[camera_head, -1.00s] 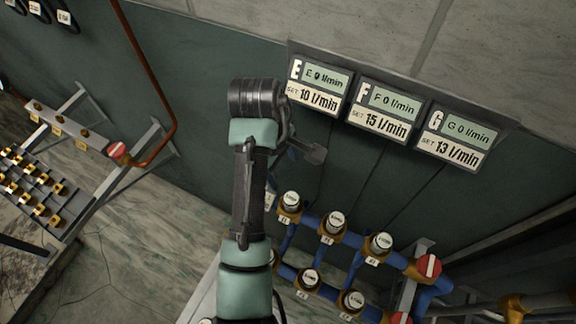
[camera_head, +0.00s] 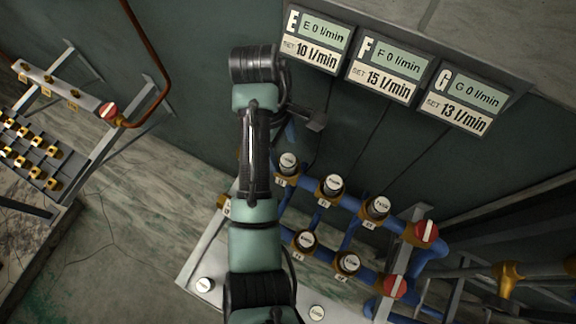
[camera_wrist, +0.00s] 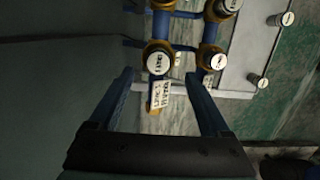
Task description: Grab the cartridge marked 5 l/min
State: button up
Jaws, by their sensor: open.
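Several cartridges with white caps sit in brass sockets on the blue pipe manifold in the head view. Those in the upper row include the left one (camera_head: 289,163), the middle one (camera_head: 333,184) and the right one (camera_head: 376,206). The lower row shows one cartridge (camera_head: 306,240) and another (camera_head: 346,263). The cap markings are too small to read, so I cannot tell which is 5 l/min. In the wrist view my gripper (camera_wrist: 159,76) is open and empty, with one capped cartridge (camera_wrist: 158,60) seen between its fingertips, apart from them.
Loose white-capped cartridges (camera_head: 205,285) stand on the pale tray (camera_head: 190,268) below the manifold. Red valve knobs (camera_head: 425,231) are at its right end. Display panels E (camera_head: 316,41), F and G hang on the wall above. A rack (camera_head: 37,158) with brass fittings stands at left.

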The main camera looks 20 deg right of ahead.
aim_at(288, 160)
jog(key=shift+s+d+f+p, duration=0.1)
jog(key=shift+d+f+p, duration=0.05)
jog(key=shift+f, duration=0.8)
jog(key=shift+s+d+f+p, duration=0.1)
jog(key=shift+s+d+f, duration=0.1)
jog(key=shift+f, duration=0.7)
jog(key=shift+s+d+f+p, duration=0.1)
jog(key=shift+d+f+p, duration=0.05)
jog(key=shift+f, duration=0.8)
grip_shut()
